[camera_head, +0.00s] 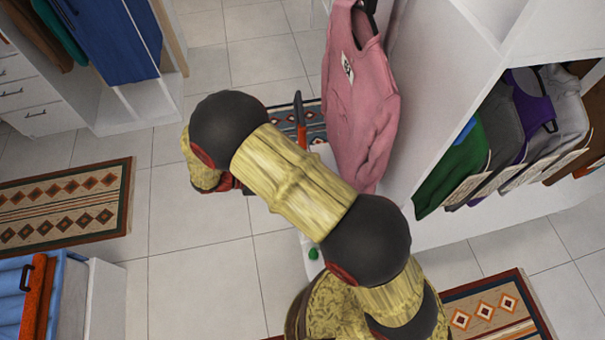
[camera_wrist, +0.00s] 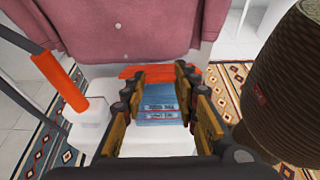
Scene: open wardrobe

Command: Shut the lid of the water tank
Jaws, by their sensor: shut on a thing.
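In the wrist view a blue see-through water tank (camera_wrist: 158,104) with a printed label sits on a white appliance body (camera_wrist: 155,138). An orange-red part (camera_wrist: 130,71), apparently its lid, shows at the tank's far edge. I cannot tell the lid's exact angle. My gripper (camera_wrist: 159,70) reaches over the appliance, its two fingers on either side of the blue tank and shut on it. The exact contact at the fingertips is partly hidden. In the head view my arm hides the tank, and the white appliance (camera_head: 311,262) shows only in part, with a green button.
An orange-handled pole (camera_wrist: 60,82) rises at the appliance's left side. A pink garment (camera_wrist: 130,28) hangs just beyond, and it also shows in the head view (camera_head: 358,95). A wardrobe of clothes (camera_head: 530,120) stands at right. Open tiled floor (camera_head: 200,240) lies left.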

